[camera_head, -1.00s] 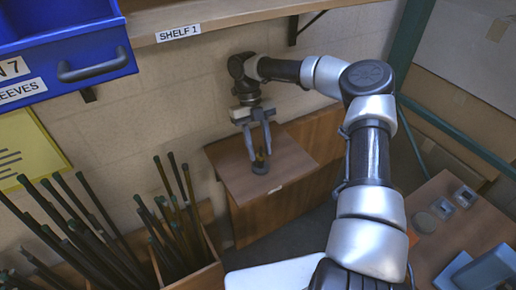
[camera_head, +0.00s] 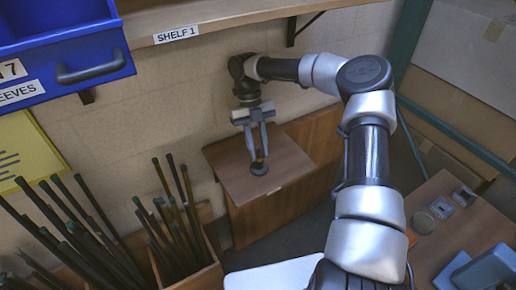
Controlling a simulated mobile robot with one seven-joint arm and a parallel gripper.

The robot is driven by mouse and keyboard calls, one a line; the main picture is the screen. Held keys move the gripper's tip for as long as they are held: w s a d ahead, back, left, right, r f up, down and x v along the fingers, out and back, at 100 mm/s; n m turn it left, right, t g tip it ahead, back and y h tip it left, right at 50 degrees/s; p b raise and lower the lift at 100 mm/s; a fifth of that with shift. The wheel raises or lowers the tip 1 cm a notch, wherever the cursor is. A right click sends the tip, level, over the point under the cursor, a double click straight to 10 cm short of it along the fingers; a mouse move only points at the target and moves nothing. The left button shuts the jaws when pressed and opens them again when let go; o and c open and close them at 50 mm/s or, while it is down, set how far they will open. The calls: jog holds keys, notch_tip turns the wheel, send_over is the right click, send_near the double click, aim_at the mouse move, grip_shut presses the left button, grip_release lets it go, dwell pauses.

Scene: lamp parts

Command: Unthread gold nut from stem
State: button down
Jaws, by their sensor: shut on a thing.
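My gripper (camera_head: 258,155) points down over a small wooden cabinet top (camera_head: 284,162). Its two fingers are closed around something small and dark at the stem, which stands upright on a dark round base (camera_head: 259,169). The gold nut is too small and too covered by the fingers to make out clearly. The fingertips are just above the base.
A shelf (camera_head: 220,20) runs above the arm, with a blue bin (camera_head: 70,60) at its left end. Boxes of dark rods (camera_head: 180,225) stand at the lower left. A brown table (camera_head: 470,225) with small parts and a blue object (camera_head: 485,270) is at the right. The cabinet top around the base is clear.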

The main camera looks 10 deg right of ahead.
jog(key=shift+r, duration=0.85)
dwell(0.3)
jog(key=shift+r, duration=2.5)
jog(key=shift+r, duration=0.25)
